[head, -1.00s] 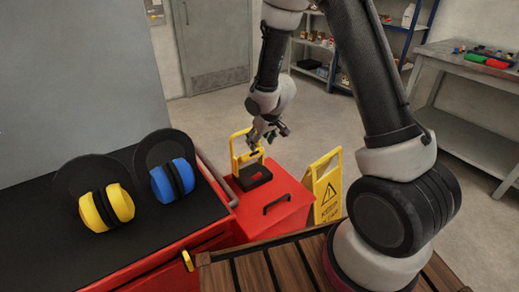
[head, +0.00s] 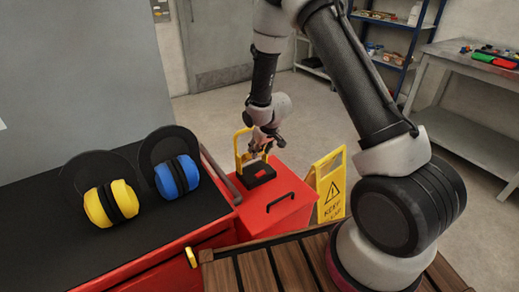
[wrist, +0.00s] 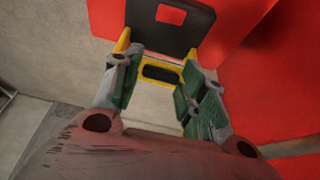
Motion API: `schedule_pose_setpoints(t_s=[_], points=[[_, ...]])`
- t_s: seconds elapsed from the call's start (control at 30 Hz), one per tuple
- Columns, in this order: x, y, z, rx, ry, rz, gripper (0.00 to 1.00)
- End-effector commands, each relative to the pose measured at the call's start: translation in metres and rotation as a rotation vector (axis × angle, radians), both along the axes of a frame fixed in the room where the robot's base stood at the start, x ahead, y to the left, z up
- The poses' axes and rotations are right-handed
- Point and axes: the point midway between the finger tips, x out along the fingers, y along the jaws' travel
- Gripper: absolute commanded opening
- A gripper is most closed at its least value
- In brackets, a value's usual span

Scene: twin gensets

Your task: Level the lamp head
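The lamp has a yellow upright frame (head: 238,150) and a black base (head: 258,174) with a red patch. It stands on a red cabinet (head: 280,205). My gripper (head: 263,148) is at the top of the yellow frame, partly covering it. In the wrist view my gripper (wrist: 160,92) has its two green-padded fingers spread apart. A yellow part with a dark slot (wrist: 160,73) shows between and beyond them, with the black base (wrist: 170,22) behind. I cannot tell whether a finger touches it. The tilt of the lamp head is not clear.
A yellow warning sign (head: 329,187) stands right of the cabinet. A wooden slatted surface (head: 275,265) is in front.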

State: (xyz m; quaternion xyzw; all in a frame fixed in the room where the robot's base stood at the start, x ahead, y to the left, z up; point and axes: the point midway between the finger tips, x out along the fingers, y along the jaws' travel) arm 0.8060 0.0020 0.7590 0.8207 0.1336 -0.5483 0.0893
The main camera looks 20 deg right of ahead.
Motion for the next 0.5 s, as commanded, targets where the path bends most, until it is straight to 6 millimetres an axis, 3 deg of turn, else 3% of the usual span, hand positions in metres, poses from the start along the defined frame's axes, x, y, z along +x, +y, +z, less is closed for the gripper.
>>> schedule_pose_setpoints(t_s=[0.03,0.2,0.5], points=[[-0.0001,0.0,0.0001,0.0,0.0,0.0,0.26],[-0.0002,-0.0001,0.0001,0.0,0.0,0.0,0.0],[0.0091,-0.002,0.0039,-0.04,0.071,-0.008,0.0]])
